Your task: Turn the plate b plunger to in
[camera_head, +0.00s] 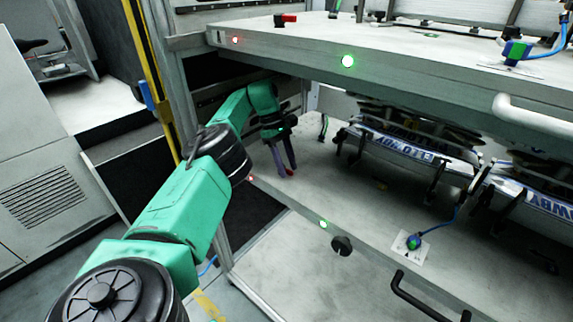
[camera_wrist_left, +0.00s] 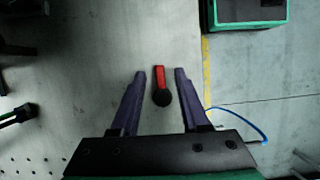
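The plunger on the lower plate (camera_head: 290,210) has a red lever with a round black end; it shows clearly in the left wrist view (camera_wrist_left: 160,78). There the lever lies between the two dark purple fingers of my left gripper (camera_wrist_left: 160,75), with a gap on each side. The fingers are open and hold nothing. In the head view my left gripper (camera_head: 287,174) points down at the lower plate near its left front corner, and its fingers mostly hide the plunger. I cannot tell which plate is labelled b. My right gripper is not in view.
The upper plate (camera_head: 390,75) overhangs the lower one, and a similar red plunger (camera_head: 287,19) sits on it. Label units (camera_head: 415,150) stand at the right on the lower plate. A black knob (camera_head: 341,246) and a handle (camera_head: 420,300) stick out from the front edge.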

